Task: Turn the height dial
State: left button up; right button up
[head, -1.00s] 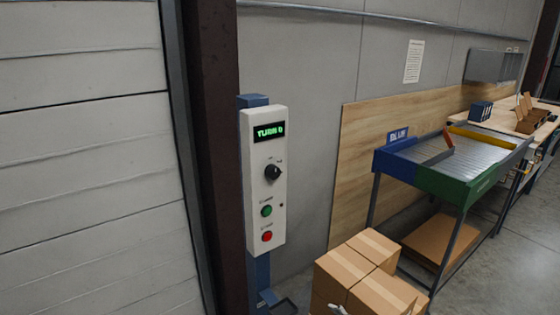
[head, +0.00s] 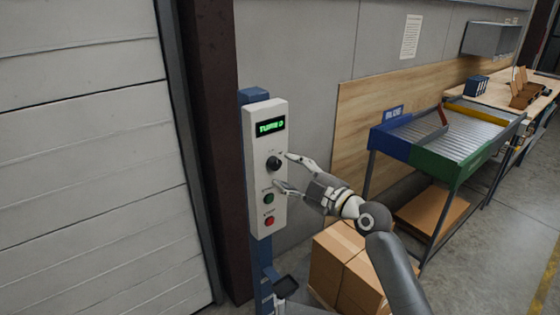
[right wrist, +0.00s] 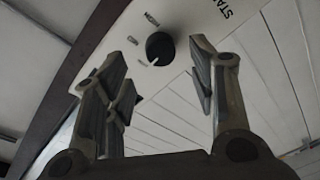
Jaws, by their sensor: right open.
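The black height dial (head: 274,163) sits on the white control panel (head: 257,214), below a green-lit display (head: 270,126). In the right wrist view the dial (right wrist: 160,48) shows a white pointer mark and small printed labels around it. My right gripper (head: 282,171) is open in front of the panel, one finger above the other at its right side. In the right wrist view its fingers (right wrist: 160,75) stand apart on either side of the dial's line, with the dial beyond the tips; I see no contact. My left gripper is not in view.
A green button (head: 268,198) and a red button (head: 269,221) sit below the dial. Cardboard boxes (head: 328,272) stand right of the panel post, under my right arm. A roller table (head: 440,159) is farther right. A shutter door (head: 80,160) fills the left.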

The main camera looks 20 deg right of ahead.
aim_at(277, 166)
jog(key=p+x, duration=0.1)
jog(key=x, duration=0.2)
jog(key=shift+w+a+r, duration=0.1)
jog(key=shift+w, duration=0.1)
jog(key=shift+w+a, duration=0.2)
jog(key=shift+w, duration=0.15)
jog(key=c, duration=1)
